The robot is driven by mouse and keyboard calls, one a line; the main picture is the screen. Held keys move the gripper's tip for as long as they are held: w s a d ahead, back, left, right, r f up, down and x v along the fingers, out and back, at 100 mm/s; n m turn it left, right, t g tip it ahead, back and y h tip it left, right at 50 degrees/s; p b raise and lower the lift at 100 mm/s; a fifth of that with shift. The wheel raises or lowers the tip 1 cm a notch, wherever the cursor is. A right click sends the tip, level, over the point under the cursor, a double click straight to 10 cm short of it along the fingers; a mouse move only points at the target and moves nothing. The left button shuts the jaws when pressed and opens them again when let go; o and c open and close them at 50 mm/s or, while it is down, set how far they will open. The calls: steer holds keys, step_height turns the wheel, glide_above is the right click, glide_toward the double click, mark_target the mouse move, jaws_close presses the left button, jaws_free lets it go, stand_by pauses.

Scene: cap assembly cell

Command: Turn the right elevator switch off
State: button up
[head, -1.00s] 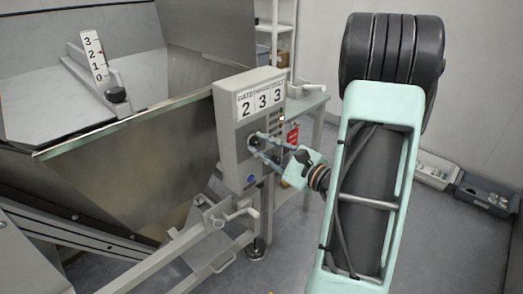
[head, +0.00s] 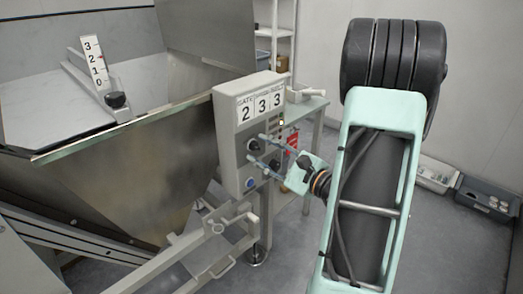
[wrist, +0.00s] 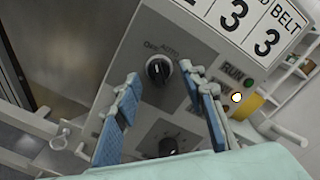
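A grey control box (head: 232,150) carries dark rotary knobs on its face. One knob (wrist: 158,69), marked with what reads as "OFF" and "AUTO", is in the wrist view; its white pointer line points up in the picture. It also shows in the head view (head: 253,145). A second knob (wrist: 168,146) is lower in the wrist view, close to my gripper's palm, its label partly hidden. My gripper (wrist: 165,88) is open, with blue-padded fingers apart on either side of the first knob and no visible contact. I cannot tell which knob is the right elevator switch.
Number plates (head: 261,105) read 2, 3, 3 atop the box. A pale lamp (wrist: 236,98) is lit between green and red ones. A steel hopper (head: 130,165) stands left, a handled rail (head: 190,238) below. Grey bins (head: 487,197) lie on the right floor.

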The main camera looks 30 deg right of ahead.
steer(key=v, duration=1.1)
steer(key=shift+s, duration=0.3)
